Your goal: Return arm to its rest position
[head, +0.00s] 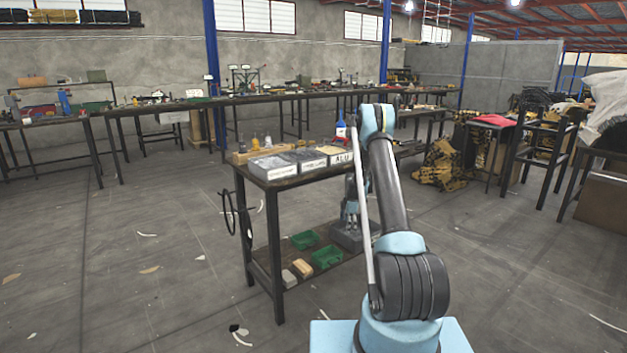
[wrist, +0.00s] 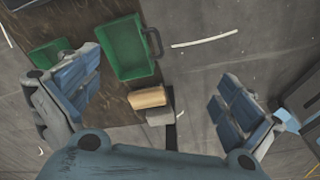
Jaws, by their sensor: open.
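My arm (head: 390,190) rises in front of me in the head view and bends over at a light blue elbow, with its far end coming down near the right part of the work table. My gripper (head: 350,208) is partly hidden behind the arm there. In the wrist view my gripper (wrist: 160,98) is open, its two blue-padded fingers wide apart with nothing held between them. Below them show a green bin (wrist: 132,48), a tan block (wrist: 147,97) and a grey block (wrist: 160,117).
The work table (head: 262,182) carries labelled boxes (head: 272,168) on top. Its lower shelf (head: 290,250) holds green bins (head: 326,257) and small blocks (head: 301,267). Long benches (head: 240,98) line the back wall. A stool (head: 538,150) stands at right.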

